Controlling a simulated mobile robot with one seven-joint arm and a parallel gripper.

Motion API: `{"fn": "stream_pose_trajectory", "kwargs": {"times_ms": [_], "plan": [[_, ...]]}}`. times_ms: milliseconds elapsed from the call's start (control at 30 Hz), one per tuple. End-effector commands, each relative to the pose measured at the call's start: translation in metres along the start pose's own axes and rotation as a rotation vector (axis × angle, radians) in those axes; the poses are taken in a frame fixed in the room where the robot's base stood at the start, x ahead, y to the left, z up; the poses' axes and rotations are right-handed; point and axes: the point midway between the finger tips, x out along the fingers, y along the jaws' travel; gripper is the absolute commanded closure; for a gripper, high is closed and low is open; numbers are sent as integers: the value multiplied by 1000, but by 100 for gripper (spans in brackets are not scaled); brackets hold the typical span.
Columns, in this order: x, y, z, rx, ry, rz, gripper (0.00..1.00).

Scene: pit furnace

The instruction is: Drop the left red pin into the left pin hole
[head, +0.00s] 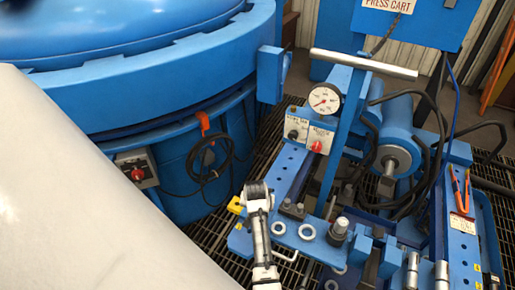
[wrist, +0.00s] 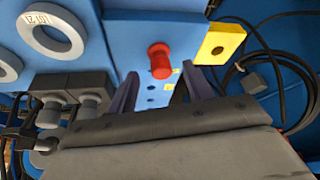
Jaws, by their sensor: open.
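One red pin (wrist: 161,62) shows in the wrist view, at the edge of a blue plate (wrist: 130,42); I cannot tell whether it is the left one. My gripper (wrist: 161,71) is open, its two dark fingers on either side below the pin in the picture, apart from it. Small dark holes (wrist: 151,88) show between the fingers on a lighter blue face; I cannot tell if one is the left pin hole. In the head view my wrist covers this spot, and neither pin nor fingers show.
A yellow block (wrist: 220,45) with a hole sits beside the pin. Steel washers (wrist: 52,35) and grey fittings (wrist: 92,95) lie opposite. The head view shows a pressure gauge (head: 325,99), an upright blue lever (head: 344,130), black cables (head: 208,160) and the big blue furnace (head: 150,75).

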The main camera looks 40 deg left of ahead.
Motion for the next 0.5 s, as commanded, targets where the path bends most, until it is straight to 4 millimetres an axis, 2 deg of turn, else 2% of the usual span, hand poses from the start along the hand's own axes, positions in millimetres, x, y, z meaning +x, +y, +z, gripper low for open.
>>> {"fn": "stream_pose_trajectory", "kwargs": {"times_ms": [167, 500], "plan": [[-28, 0, -1, 0, 6, -2, 49], [-103, 0, -1, 0, 6, -1, 49]]}}
